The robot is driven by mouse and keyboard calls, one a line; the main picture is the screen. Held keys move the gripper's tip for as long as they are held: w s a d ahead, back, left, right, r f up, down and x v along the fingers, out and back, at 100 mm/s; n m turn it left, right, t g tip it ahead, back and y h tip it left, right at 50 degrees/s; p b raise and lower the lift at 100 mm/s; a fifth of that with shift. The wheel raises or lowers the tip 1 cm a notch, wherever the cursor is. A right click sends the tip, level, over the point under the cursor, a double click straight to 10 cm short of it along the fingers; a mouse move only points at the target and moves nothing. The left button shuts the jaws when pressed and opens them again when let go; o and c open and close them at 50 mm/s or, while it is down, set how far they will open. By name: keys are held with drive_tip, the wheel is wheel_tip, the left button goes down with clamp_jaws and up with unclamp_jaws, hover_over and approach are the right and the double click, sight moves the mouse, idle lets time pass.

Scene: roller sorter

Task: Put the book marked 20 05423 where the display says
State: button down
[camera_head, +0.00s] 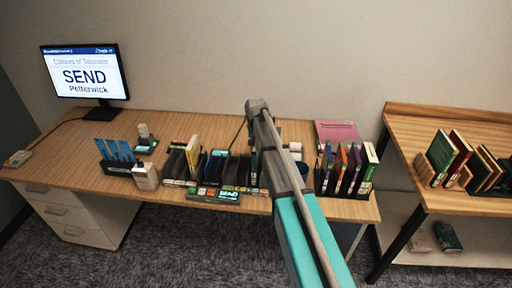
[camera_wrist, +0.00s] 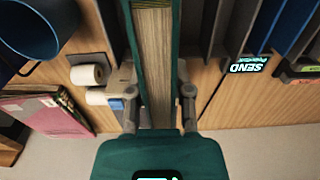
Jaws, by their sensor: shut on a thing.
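The monitor (camera_head: 85,75) at the back left of the desk reads "SEND Petterwick" under a smaller line of text. In the wrist view my gripper (camera_wrist: 159,100) is shut on a teal book (camera_wrist: 157,65), one finger on each cover, with the page edges facing the camera. No number shows on the held book, so I cannot confirm its mark. In the head view my arm hides the gripper and most of the book.
The desk (camera_head: 60,160) holds a row of dark slots with books (camera_head: 193,155) and a rack of books (camera_head: 345,168) at its right. A shelf unit (camera_head: 400,122) with more books stands further right. A blue cup (camera_wrist: 40,30) and paper rolls (camera_wrist: 88,75) are near the gripper.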

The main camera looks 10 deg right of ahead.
drive_tip(key=shift+f+b, duration=0.6)
idle(0.3)
drive_tip(key=shift+c, duration=2.2)
unclamp_jaws()
drive_tip(key=shift+r, duration=0.2)
